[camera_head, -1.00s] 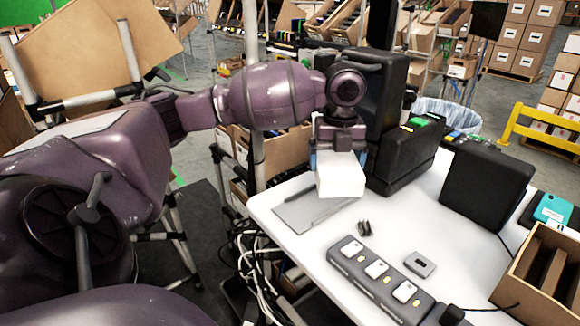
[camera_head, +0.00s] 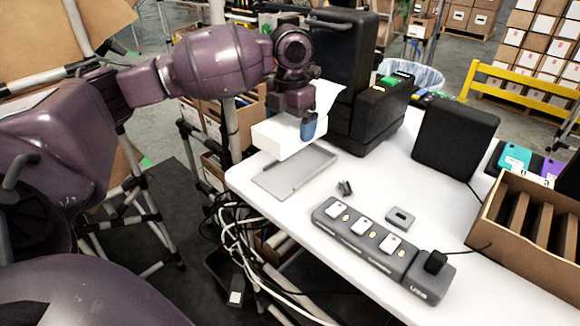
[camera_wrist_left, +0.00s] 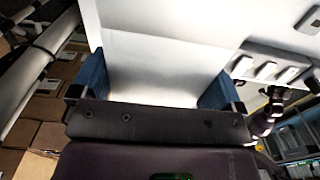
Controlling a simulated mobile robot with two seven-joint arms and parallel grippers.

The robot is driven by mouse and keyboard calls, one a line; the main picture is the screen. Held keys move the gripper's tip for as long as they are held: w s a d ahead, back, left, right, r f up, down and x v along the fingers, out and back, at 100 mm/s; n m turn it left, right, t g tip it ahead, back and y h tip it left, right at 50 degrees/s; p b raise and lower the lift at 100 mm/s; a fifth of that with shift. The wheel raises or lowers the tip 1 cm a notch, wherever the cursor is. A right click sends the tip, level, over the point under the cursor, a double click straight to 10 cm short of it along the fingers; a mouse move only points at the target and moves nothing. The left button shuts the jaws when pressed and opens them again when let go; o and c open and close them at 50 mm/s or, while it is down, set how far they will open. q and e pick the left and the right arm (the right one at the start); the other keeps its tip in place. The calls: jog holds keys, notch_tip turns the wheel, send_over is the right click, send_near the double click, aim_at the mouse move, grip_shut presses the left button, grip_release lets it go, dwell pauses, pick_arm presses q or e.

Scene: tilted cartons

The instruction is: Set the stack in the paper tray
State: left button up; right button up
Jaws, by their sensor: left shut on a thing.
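My left gripper (camera_head: 297,124) is shut on a white stack (camera_head: 280,137) of paper, held level over the back left part of the table. One blue finger shows against the stack's right side; the other is hidden in the head view. In the left wrist view the stack (camera_wrist_left: 160,66) fills the space between both blue fingers. The paper tray (camera_head: 296,173), flat, grey and shallow, lies on the table just below and in front of the stack. The stack hides its back edge; the visible part of the tray is empty.
A black printer-like machine (camera_head: 372,115) stands close behind and right of the stack. A small dark clip (camera_head: 344,188), a grey block (camera_head: 400,217) and a power strip (camera_head: 365,240) lie right of the tray. A cardboard box (camera_head: 530,230) stands at the right.

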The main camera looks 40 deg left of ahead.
pick_arm(q)
notch_tip(320, 180, down, 4)
jog(key=shift+f+b, duration=0.1)
jog(key=shift+b, duration=0.35)
jog(key=shift+f, duration=0.45)
notch_tip(320, 180, down, 5)
jog(key=shift+r+b, duration=0.2)
jog(key=shift+b, duration=0.4)
jog(key=shift+r, duration=0.1)
jog(key=o, duration=0.9)
jog(key=shift+o, duration=0.2)
